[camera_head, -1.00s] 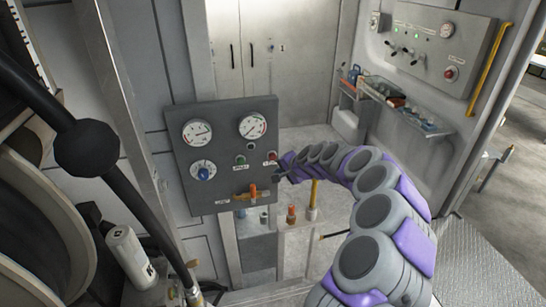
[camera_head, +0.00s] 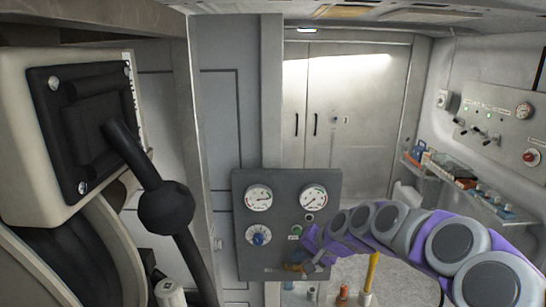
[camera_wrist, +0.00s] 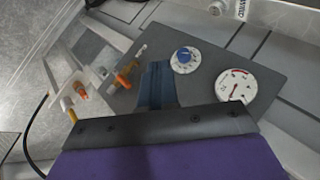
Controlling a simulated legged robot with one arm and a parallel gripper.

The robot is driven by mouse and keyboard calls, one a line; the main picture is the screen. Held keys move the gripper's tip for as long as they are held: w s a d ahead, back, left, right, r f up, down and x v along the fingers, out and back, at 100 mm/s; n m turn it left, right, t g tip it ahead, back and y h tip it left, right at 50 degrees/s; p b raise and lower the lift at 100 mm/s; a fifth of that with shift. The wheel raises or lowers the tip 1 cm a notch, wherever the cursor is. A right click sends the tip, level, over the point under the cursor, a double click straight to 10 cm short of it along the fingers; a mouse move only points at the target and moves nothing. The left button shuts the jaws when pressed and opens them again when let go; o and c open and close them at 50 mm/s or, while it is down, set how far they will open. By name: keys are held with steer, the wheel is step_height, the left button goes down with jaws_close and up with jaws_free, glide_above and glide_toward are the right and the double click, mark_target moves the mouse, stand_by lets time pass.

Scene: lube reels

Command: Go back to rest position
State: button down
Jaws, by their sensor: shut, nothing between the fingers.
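My gripper (camera_head: 308,266) is at the end of my purple and grey arm, which reaches in from the lower right. It is in front of the lower right part of the grey control panel (camera_head: 276,209). In the wrist view its dark blue fingers (camera_wrist: 157,82) are together, with nothing between them. An orange-handled valve (camera_wrist: 127,75) shows just left of the fingers, and a blue knob (camera_wrist: 183,57) is beyond them. I cannot tell whether the fingers touch the panel. The arm hides part of the panel's lower right.
A black lever with a ball (camera_head: 166,207) stands at the left, by a reel housing (camera_head: 40,120). A shelf with bottles (camera_head: 465,183) and a second panel (camera_head: 490,125) are on the right wall. Closed grey doors (camera_head: 345,110) are at the back.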

steer(key=s+a+r+n+g+h, duration=0.1)
steer(key=s+a+n+g+h, duration=0.2)
steer(key=s, duration=1.5)
steer(key=s+d+f+n+g+h, duration=0.1)
steer(key=s+d, duration=0.3)
steer(key=s, duration=0.8)
steer(key=s+d+f+n+g+h, duration=0.1)
steer(key=s+d+f+g+h, duration=0.1)
steer(key=s, duration=1)
steer(key=d+g, duration=0.1)
steer(key=d, duration=0.1)
steer(key=shift+s+d+f+g, duration=0.3)
steer(key=shift+s+d+f, duration=0.05)
steer(key=shift+d+f, duration=0.05)
